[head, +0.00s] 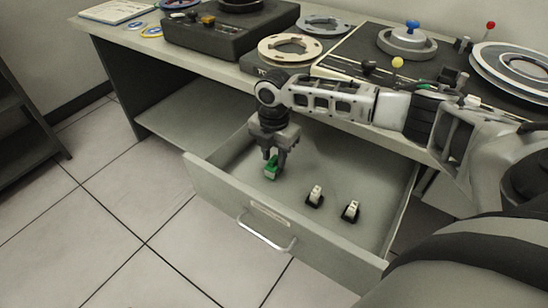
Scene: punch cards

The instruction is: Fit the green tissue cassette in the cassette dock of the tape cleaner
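The green tissue cassette (271,169) is at the fingertips of my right gripper (275,160), inside the open drawer (231,192). The fingers lie on both sides of it and appear closed on it. I cannot tell whether the cassette touches the drawer floor. A dark-topped machine with reels and coloured knobs (350,52) stands on the desk above the drawer and looks like the tape cleaner. My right arm crosses in front of it, and I cannot make out the cassette dock. My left gripper is out of view.
Two white cassettes with dark bases, one nearer (315,196) and one farther right (350,211), stand in the drawer. A dark reel unit (215,38) sits at the desk's left. The desk edge (205,75) overhangs the drawer. Open floor lies to the left.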

